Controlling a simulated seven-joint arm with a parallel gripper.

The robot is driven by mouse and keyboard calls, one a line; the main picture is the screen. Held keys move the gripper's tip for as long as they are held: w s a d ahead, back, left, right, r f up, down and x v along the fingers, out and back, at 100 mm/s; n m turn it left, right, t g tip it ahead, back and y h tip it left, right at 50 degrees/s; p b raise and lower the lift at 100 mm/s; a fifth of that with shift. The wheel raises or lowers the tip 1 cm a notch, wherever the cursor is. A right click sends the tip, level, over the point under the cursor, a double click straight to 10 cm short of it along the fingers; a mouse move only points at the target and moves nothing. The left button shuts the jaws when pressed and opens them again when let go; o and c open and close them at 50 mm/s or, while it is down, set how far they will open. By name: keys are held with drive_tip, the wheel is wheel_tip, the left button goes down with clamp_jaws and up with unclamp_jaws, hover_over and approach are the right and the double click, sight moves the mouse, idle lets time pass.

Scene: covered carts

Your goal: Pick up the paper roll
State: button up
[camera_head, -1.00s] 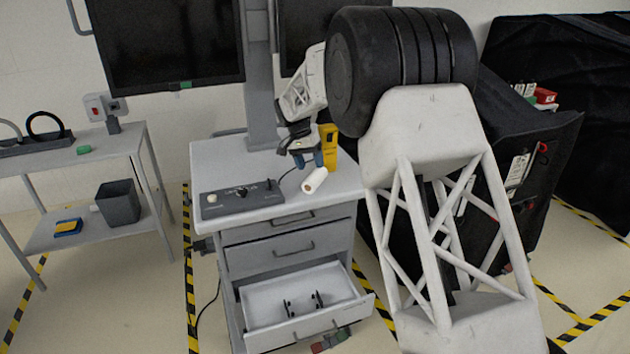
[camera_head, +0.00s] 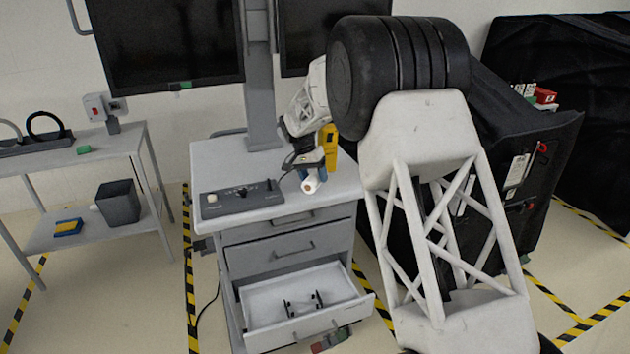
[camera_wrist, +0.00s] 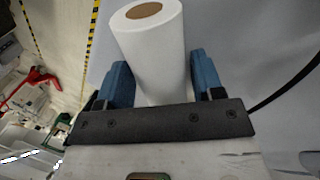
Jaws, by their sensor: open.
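The white paper roll (camera_head: 311,183) lies on the top of the grey drawer cart (camera_head: 235,157), near its front right part. In the wrist view the paper roll (camera_wrist: 150,40) shows its brown core end and extends back between the two blue fingers. My gripper (camera_head: 313,174) is at the roll, coming from behind and above. In the wrist view my gripper (camera_wrist: 163,80) is open, with one finger on each side of the roll. A narrow gap shows on the right; contact on the left is hard to tell. The roll's rear end is hidden by the gripper's dark bar.
A control box (camera_head: 240,197) with knobs sits on the cart's front left. A yellow tool (camera_head: 329,142) stands close beside my gripper. The lowest drawer (camera_head: 300,300) is pulled out. A shelf table (camera_head: 95,165) stands left, a black-covered cart (camera_head: 520,140) right.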

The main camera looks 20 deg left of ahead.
sight(316, 174)
idle(0.3)
drive_tip(key=c, duration=0.8)
drive_tip(key=shift+c, duration=0.2)
drive_tip(key=shift+r, duration=0.2)
drive_tip(key=shift+r, duration=1.45)
drive_tip(key=shift+s+d+r, duration=0.1)
drive_tip(key=shift+s+r, duration=0.05)
drive_tip(key=shift+r, duration=0.05)
drive_tip(key=s+d+r, duration=0.1)
drive_tip(key=s+d, duration=0.8)
drive_tip(key=s, duration=0.3)
drive_tip(key=shift+s+r, duration=0.15)
drive_tip(key=shift+s, duration=0.2)
